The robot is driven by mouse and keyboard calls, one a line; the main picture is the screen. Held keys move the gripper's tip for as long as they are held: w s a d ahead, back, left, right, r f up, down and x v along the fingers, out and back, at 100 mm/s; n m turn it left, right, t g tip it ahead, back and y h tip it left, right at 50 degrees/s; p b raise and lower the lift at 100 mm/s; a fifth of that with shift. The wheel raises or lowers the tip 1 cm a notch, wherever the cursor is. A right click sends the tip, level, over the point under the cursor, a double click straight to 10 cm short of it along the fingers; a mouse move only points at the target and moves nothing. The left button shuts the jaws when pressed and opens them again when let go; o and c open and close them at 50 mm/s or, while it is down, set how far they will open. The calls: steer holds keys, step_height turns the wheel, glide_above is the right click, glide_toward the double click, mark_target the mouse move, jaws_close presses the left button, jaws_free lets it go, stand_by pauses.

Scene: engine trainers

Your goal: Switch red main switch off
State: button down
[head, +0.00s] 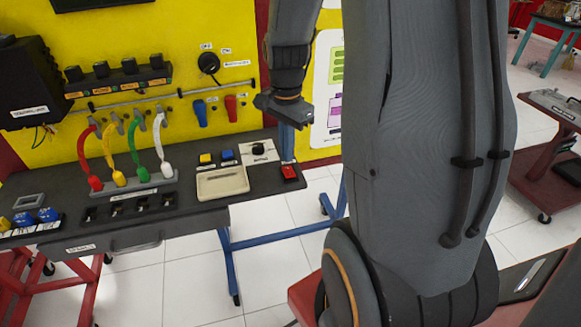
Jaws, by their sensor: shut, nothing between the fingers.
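My gripper (288,156) points down at the right end of the grey bench, its fingers shut and empty. The fingertips are just above or behind a small red switch block (290,173) at the bench's right corner; I cannot tell whether they touch it. The block's on or off position is too small to read. On the yellow panel, a round black rotary knob (209,63) has small labels above and beside it. Below it hang a red handle (231,107) and a blue handle (200,112). I cannot tell from the labels which part is the main switch.
The bench (120,205) carries a beige tray (222,181), yellow and blue buttons, a black knob on a white plate (258,151), and coloured cables plugged into a strip. My arm hides much of the right side. Tiled floor is open below.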

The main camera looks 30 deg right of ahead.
mark_target(287, 168)
step_height(287, 168, up, 4)
steer(key=p, duration=0.3)
steer(key=shift+a, duration=0.1)
stand_by(0.5)
